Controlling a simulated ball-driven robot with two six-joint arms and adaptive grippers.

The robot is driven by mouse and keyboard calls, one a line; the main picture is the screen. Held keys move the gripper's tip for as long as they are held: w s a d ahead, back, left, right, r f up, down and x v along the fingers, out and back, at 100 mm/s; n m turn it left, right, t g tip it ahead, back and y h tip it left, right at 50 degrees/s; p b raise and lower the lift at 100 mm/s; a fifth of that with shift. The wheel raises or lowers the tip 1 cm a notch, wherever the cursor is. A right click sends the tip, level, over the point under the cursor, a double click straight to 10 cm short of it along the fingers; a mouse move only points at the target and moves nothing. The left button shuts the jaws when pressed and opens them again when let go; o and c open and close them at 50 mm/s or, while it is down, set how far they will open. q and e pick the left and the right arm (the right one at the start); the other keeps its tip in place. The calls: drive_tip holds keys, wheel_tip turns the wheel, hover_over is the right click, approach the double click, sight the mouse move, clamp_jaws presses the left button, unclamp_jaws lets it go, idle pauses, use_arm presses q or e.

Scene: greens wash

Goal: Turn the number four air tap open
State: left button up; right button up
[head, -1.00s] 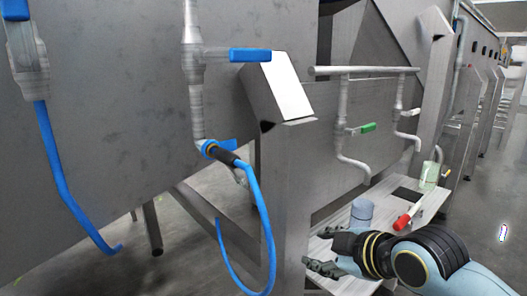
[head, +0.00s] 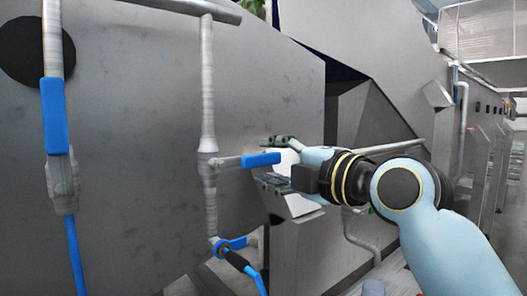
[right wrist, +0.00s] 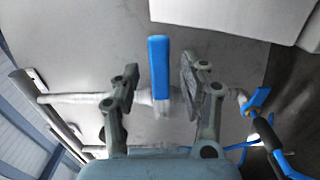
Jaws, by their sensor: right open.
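A tap with a blue lever (head: 262,160) sits on a vertical grey pipe (head: 208,110) in the head view. The lever points right, square to the pipe. My right gripper (head: 278,161) is open, with one finger above the lever and one below it. In the right wrist view the lever (right wrist: 159,67) stands between the open fingers (right wrist: 155,85), with gaps on both sides. No number can be read on the tap. My left gripper is not in view.
Another blue-levered tap (head: 55,115) at the left has its lever along its pipe. A lower blue tap (head: 230,244) with a hose is below the lever. A slanted white-grey plate (head: 303,205) is close behind my gripper. A large steel wall (head: 130,150) backs the pipes.

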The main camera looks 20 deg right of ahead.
drive_tip(key=shift+x, duration=1.35)
clamp_jaws()
